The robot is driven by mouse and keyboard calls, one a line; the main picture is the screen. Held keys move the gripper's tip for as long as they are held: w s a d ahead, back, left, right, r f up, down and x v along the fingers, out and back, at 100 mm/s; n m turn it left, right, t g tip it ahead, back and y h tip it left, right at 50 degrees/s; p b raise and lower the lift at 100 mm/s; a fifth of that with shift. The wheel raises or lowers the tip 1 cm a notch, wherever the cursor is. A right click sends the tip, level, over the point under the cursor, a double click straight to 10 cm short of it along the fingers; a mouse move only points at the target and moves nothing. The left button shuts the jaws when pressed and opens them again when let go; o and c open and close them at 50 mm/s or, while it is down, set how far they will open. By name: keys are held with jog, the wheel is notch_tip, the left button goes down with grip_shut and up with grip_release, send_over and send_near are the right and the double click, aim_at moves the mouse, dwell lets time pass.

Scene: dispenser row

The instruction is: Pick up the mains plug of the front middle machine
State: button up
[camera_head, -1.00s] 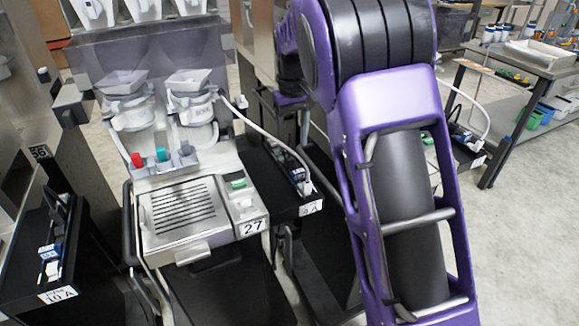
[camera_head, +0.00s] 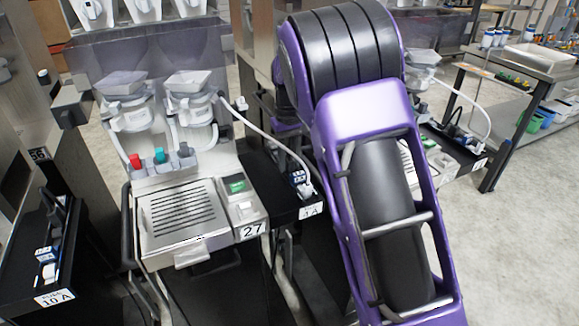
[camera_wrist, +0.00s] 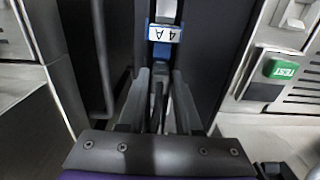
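The front middle machine (camera_head: 185,215), a dispenser with label 27, stands left of my arm. Its white cable runs from its back to a pale mains plug (camera_head: 306,190) on a dark narrow shelf beside it. The shelf carries a label ending in A and a small blue-and-white part. In the wrist view my gripper (camera_wrist: 159,76) has two grey fingers apart, with dark slim shapes between or behind them. A blue part with an upside-down 4 A label (camera_wrist: 164,34) shows beyond the fingertips. I cannot make out the plug there. My gripper is hidden in the head view.
A black shelf labelled 10 A (camera_head: 54,298) stands at the left. Another machine (camera_head: 425,160) is partly hidden behind my arm. A workbench (camera_head: 530,62) is at the back right. Floor is free at the right. A green TEST button (camera_wrist: 281,70) shows in the wrist view.

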aim_at(290, 159)
grip_shut()
jog(key=shift+r, duration=0.1)
notch_tip(290, 159, up, 10)
jog(key=shift+f+p, duration=0.1)
jog(key=shift+p, duration=0.65)
jog(key=shift+r+p, duration=1.1)
jog(key=shift+p, duration=0.05)
dwell(0.5)
notch_tip(290, 159, up, 3)
jog(key=shift+f+p, duration=0.1)
jog(key=shift+p, duration=1.05)
